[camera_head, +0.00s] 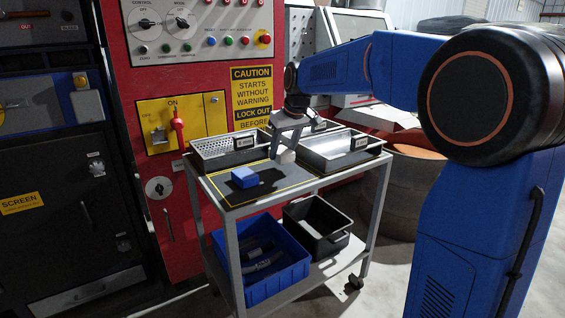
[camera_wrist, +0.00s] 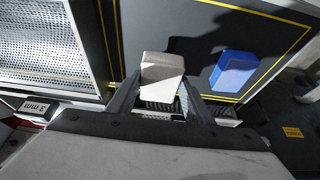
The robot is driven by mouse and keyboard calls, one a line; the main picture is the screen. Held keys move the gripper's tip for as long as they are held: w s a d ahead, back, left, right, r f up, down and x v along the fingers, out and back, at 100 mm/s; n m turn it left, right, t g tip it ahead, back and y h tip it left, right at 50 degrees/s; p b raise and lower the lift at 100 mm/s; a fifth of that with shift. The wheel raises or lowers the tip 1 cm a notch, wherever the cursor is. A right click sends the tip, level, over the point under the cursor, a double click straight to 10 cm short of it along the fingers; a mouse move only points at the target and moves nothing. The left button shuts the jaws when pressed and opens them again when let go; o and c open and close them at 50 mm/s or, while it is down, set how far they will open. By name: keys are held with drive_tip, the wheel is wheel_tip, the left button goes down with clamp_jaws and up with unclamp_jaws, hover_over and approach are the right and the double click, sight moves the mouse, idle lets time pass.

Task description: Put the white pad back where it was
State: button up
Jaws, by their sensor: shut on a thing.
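The white pad (camera_wrist: 162,72) is a small pale block held between the fingers of my gripper (camera_wrist: 160,98) in the wrist view. In the head view the white pad (camera_head: 287,157) is at the tips of my gripper (camera_head: 285,146), over the cart's dark, yellow-lined top (camera_head: 236,190). I cannot tell whether the pad touches the surface; a dark shadow lies beside it in the wrist view. A blue block (camera_head: 244,177) lies on the dark top, left of the pad in the head view. The blue block also shows in the wrist view (camera_wrist: 233,70), right of the pad.
A perforated metal tray (camera_head: 212,145) stands at the cart's back left and a smooth metal tray (camera_head: 335,162) at its right. A blue bin (camera_head: 290,273) with dark pieces and a black bin (camera_head: 335,244) sit on the lower shelf. The front of the dark top is clear.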

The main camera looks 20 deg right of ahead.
sight(283, 161)
drive_tip(key=shift+f, duration=2.15)
drive_tip(key=o, duration=0.9)
drive_tip(key=shift+o, duration=0.2)
drive_tip(key=v, duration=1.2)
